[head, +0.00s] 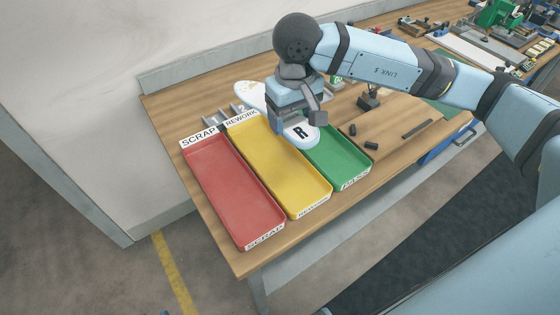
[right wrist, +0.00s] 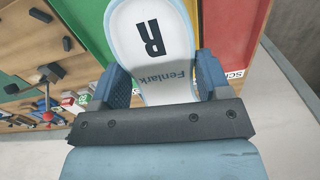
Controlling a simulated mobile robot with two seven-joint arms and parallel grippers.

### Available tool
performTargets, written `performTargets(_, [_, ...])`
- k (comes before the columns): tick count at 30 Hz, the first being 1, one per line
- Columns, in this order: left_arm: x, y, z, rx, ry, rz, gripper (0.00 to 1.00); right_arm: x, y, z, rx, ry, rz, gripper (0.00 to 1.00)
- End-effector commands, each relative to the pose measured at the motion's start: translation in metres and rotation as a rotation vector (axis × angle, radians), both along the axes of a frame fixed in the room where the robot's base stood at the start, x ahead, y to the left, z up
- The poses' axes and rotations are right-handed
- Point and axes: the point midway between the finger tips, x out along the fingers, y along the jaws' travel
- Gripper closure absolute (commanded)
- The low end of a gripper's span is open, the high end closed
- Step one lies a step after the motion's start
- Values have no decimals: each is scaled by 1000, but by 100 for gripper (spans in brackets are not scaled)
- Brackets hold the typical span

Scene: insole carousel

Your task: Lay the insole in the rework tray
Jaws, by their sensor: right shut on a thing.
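The white insole (head: 302,137) carries a black R and shows under and behind my right gripper in the head view. In the right wrist view the insole (right wrist: 165,50) also carries the word Fenlark. My right gripper (head: 298,115) is shut on it, with one blue finger at each side. The yellow rework tray (head: 272,170) lies between the red and green trays and appears empty. The insole's R end is above the border of the yellow and green trays, covering part of both. My left gripper is out of view.
The red scrap tray (head: 232,185) is on the left, and the green pass tray (head: 342,160) is on the right. Small dark parts (head: 371,146) and a dark bar (head: 417,129) lie right of the trays. A wall stands behind the bench.

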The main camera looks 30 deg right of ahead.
Motion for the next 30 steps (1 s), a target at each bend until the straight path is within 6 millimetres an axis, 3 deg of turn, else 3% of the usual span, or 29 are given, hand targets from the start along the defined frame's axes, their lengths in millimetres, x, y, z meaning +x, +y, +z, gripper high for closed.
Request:
performTargets(13, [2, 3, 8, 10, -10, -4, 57, -1, 0, -117, 1, 5, 0, 53])
performTargets(16, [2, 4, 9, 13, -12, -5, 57, -1, 0, -133, 0, 4, -1, 53])
performTargets(23, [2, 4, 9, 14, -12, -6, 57, -1, 0, -150, 0, 2, 0, 53])
performTargets(30, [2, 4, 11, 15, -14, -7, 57, -1, 0, -183, 0, 2, 0, 53])
